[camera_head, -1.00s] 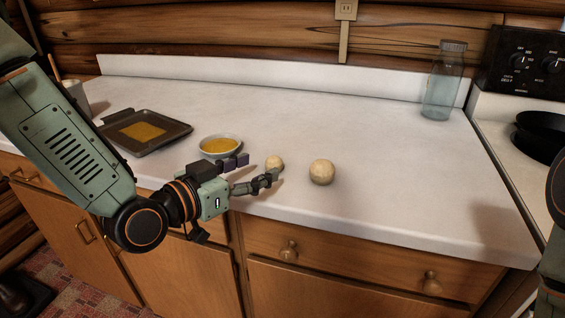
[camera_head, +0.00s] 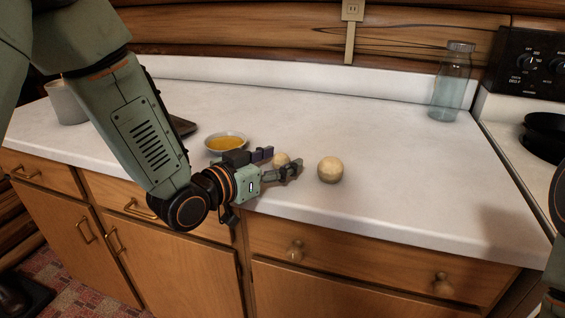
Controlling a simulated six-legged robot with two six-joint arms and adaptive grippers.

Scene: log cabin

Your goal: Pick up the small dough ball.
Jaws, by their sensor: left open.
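Two pale dough balls sit on the white countertop (camera_head: 400,190) near its front edge. The small dough ball (camera_head: 281,159) is on the left, and the larger dough ball (camera_head: 330,170) is to its right, apart from it. My left gripper (camera_head: 282,161) reaches in from the left, low over the counter edge, with its fingers open. The small ball shows between the two fingers, its lower part hidden by the nearer finger. I cannot tell whether the fingers touch it. My right gripper is not visible; only part of my right arm shows at the right edge.
A bowl of yellow liquid (camera_head: 226,142) stands just behind my left gripper. A dark tray (camera_head: 183,127) is mostly hidden behind my left arm. A grey container (camera_head: 66,103) stands at the left. A glass jar (camera_head: 451,85) stands at the back right beside the stove (camera_head: 515,115). The counter's middle is clear.

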